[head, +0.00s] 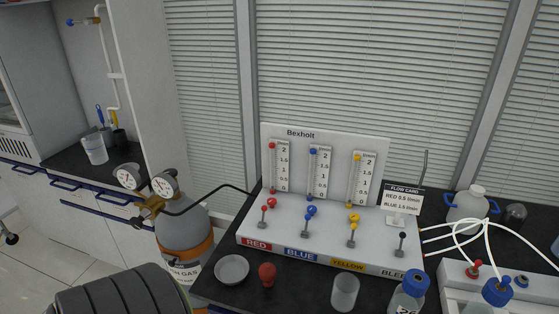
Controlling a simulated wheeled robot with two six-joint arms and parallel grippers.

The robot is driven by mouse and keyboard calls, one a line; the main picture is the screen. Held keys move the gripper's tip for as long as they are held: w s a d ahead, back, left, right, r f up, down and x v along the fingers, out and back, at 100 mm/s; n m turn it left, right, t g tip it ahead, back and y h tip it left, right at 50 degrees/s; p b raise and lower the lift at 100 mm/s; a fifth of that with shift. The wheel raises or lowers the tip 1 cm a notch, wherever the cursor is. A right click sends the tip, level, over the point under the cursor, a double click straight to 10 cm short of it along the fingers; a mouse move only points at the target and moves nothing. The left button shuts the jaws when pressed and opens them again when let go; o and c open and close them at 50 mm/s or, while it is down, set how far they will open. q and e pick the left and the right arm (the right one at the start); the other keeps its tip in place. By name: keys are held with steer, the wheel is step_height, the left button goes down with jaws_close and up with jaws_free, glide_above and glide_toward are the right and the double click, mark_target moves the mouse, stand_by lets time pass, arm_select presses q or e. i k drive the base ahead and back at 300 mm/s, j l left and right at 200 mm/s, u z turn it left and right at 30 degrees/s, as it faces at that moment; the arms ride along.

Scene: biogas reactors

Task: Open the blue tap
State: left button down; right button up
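The blue tap (311,211) is a small blue knob on the white Bexholt panel (379,236), below the middle flow tube (319,172) and above the BLUE label (299,254). A small grey lever stands just in front of it. Whether the tap is open cannot be read from this view. A blue ball shows near the top of the middle tube's scale. The red tap (272,203) is to its left and the yellow tap (353,218) to its right.
A flow card (403,198) stands at the panel's right, reading BLUE 1.5 l/min. In front are a dish (232,269), a red knobbed object (267,275), a glass beaker (344,292) and a blue-capped bottle (408,296). A gas cylinder (184,232) with gauges stands left, its black hose reaching the panel.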

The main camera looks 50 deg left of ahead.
mark_target(307, 218)
steer(key=k+j, duration=0.1)
steer(key=j, duration=0.3)
steer(key=k+j, duration=0.1)
steer(key=j, duration=0.25)
steer(key=k+j, duration=0.1)
steer(key=j, duration=0.3)
steer(key=k+j, duration=0.1)
steer(key=j, duration=0.25)
steer(key=k+j, duration=0.1)
steer(key=j, duration=0.3)
